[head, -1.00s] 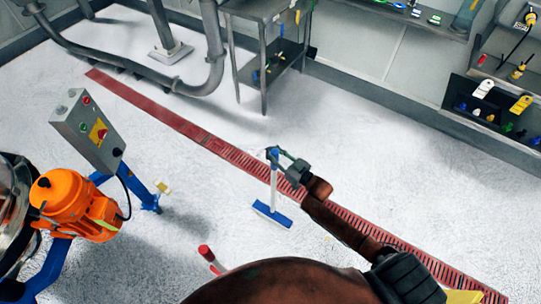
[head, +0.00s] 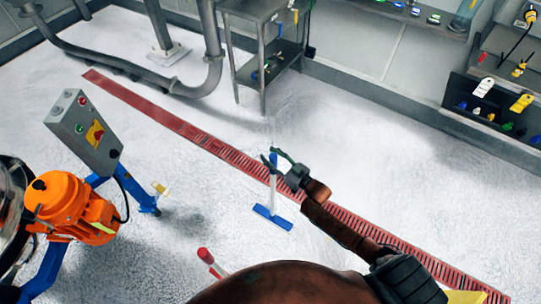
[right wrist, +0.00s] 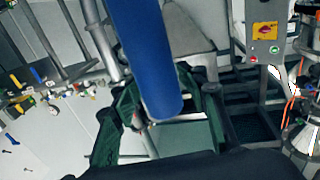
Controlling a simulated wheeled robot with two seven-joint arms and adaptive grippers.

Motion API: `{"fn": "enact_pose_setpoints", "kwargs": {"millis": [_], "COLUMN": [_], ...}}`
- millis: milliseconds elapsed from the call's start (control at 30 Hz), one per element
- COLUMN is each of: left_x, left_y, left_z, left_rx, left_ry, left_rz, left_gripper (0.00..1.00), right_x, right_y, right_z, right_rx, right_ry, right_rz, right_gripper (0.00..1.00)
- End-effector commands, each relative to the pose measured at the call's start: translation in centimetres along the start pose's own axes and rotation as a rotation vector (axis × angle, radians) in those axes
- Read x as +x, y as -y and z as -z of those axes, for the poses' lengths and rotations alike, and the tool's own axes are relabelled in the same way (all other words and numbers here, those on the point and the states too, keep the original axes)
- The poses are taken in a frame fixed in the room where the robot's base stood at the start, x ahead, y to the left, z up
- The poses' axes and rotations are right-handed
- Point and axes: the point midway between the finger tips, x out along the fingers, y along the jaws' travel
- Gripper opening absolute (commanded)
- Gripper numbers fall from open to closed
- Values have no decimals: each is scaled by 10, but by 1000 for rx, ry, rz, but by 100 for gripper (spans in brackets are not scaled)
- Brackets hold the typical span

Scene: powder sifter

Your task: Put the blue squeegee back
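The blue squeegee (head: 272,218) stands nearly upright in the middle of the head view, with its wide blue foot low, at or near the floor. Its pale shaft runs up to my right gripper (head: 271,157), whose green fingers are at the top of the handle. In the right wrist view the thick blue handle (right wrist: 148,55) comes down from the top edge and ends between the green fingers of my right gripper (right wrist: 160,95). The fingers lie against both sides of it and appear shut on it; the handle partly hides their tips. My left gripper is out of view.
A red floor drain (head: 215,148) crosses the floor behind the squeegee. A steel table (head: 250,55) stands at the back. A wall rack (head: 455,108) with several small tools is at right. An orange motor (head: 72,205) and grey control box (head: 85,130) stand at left.

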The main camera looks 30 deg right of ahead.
Motion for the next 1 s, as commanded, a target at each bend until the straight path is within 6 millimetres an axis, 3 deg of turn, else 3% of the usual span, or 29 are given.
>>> {"fn": "enact_pose_setpoints", "kwargs": {"millis": [300,433,800,1000], "left_x": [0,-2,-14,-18], "left_y": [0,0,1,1], "left_z": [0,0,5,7], "left_rx": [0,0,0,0], "left_ry": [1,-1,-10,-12], "left_rz": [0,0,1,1], "left_gripper": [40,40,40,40], "right_x": [0,-9,-82,-111], "right_y": [0,0,0,0], "right_z": [1,1,1,1], "right_rx": [0,0,0,0], "right_ry": [0,1,3,1], "right_rz": [0,0,-1,0], "right_gripper": [43,43,43,43]}}
